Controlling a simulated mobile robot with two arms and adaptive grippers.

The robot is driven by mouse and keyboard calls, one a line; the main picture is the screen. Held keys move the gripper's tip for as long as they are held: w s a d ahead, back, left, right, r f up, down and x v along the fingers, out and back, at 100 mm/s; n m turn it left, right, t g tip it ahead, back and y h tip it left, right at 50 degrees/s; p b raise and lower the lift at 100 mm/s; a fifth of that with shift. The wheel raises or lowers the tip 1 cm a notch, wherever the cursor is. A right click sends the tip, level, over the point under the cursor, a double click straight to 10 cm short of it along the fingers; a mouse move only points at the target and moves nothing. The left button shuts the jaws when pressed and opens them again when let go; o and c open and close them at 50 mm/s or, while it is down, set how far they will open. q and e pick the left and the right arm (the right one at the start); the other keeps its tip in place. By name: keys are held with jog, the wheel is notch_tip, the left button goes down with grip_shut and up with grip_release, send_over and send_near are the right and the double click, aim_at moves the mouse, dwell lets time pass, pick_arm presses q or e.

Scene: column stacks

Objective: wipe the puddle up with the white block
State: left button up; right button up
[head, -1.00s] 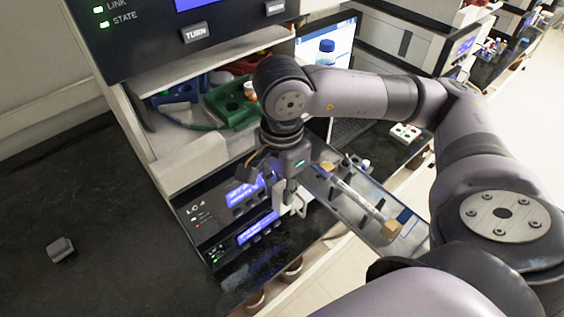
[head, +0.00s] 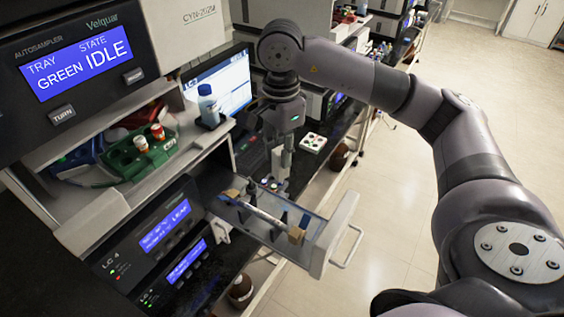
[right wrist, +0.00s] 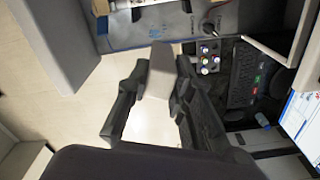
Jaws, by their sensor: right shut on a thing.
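My right gripper (head: 280,176) hangs point-down over the far side of an open drawer (head: 318,262). In the right wrist view its fingers (right wrist: 160,72) are shut on the white block (right wrist: 158,80), which looks pale grey there. The block appears held above the drawer; contact cannot be made out. A blue patch (right wrist: 122,29) on the drawer's grey floor, in the right wrist view, may be the puddle; its edges are unclear. My left gripper is not in view.
A tube with tan ends (head: 264,214) and dark upright pegs stand in or over the drawer. Left are the LC 4 unit (head: 160,240), a green rack (head: 140,153) and a blue-capped bottle (head: 207,104). A small white tray (head: 313,143) lies behind. Floor is free at right.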

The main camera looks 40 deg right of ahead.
aim_at(281, 178)
jog(key=shift+w+f+b, duration=0.1)
jog(key=shift+f+b, duration=0.25)
jog(key=shift+f, duration=0.15)
jog(key=shift+f+b, duration=1.2)
jog(key=shift+f, duration=0.7)
notch_tip(281, 178, down, 4)
jog(key=b, duration=0.2)
jog(key=shift+r+b, duration=0.2)
jog(key=shift+b, duration=0.2)
jog(key=shift+f+b, duration=1.15)
jog(key=shift+f, duration=0.1)
jog(key=shift+f+b, duration=0.6)
jog(key=shift+b, duration=0.1)
jog(key=shift+d, duration=0.1)
